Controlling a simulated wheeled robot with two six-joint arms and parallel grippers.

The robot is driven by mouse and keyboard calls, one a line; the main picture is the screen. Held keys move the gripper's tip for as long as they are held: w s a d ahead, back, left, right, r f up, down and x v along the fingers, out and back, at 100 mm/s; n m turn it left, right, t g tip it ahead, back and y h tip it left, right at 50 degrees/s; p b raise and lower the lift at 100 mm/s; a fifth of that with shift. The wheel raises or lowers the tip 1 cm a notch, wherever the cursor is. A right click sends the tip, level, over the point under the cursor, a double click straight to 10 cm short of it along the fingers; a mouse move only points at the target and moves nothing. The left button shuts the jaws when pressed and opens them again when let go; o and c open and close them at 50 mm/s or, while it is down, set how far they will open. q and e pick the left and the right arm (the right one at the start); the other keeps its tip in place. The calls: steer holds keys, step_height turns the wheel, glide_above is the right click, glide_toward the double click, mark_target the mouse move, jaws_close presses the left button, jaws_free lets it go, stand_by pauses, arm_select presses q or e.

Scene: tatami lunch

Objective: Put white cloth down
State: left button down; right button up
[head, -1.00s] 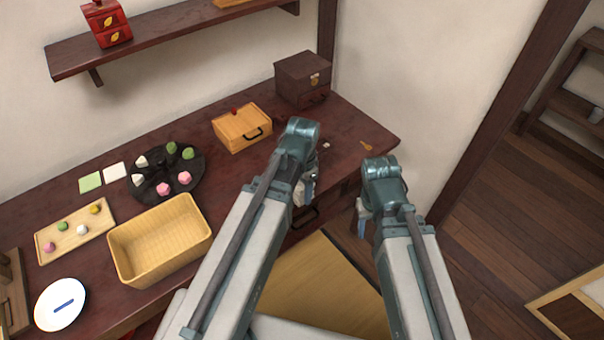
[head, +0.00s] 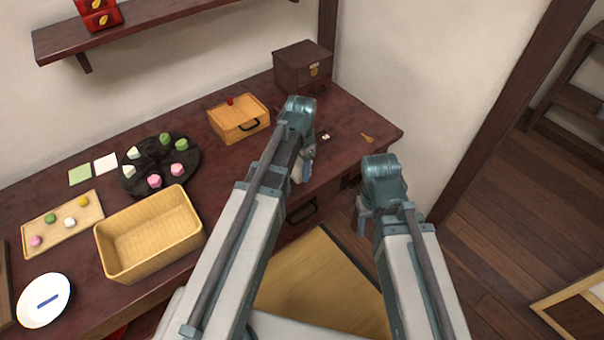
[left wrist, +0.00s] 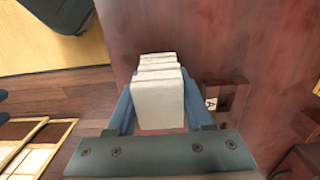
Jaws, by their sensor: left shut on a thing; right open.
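The white cloth (left wrist: 158,98) is a folded, layered off-white block in the left wrist view. My left gripper (left wrist: 158,88) is shut on it, with a blue finger at each side. In the head view my left gripper (head: 303,172) is at the front edge of the dark red table (head: 225,190), right of the middle; the cloth is mostly hidden there by the gripper. I cannot tell its height above the table. My right gripper (head: 362,224) is open and empty, off the table's front right.
A yellow lidded box (head: 238,118) and a dark chest (head: 303,70) stand behind my left gripper. A small dark holder with a white label (left wrist: 211,103) and a golden key-like item (head: 367,138) are close by. An empty basket (head: 150,230) stands left.

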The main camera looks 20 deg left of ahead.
mark_target(300, 160)
arm_select(q)
steer(key=shift+r, duration=0.1)
steer(key=shift+f, duration=0.25)
steer(key=shift+c, duration=1.4)
jaws_free()
steer(key=shift+r, duration=0.1)
steer(key=shift+r, duration=0.1)
step_height(300, 160, up, 12)
steer(key=p, duration=1.2)
steer(key=shift+r, duration=0.1)
steer(key=s+d+n+y, duration=0.1)
steer(key=s+d+n, duration=0.2)
steer(key=s+d, duration=0.7)
steer(key=s, duration=0.4)
steer(key=shift+s+d+r+n+p, duration=0.2)
steer(key=shift+n+p, duration=0.1)
steer(key=shift+n, duration=0.1)
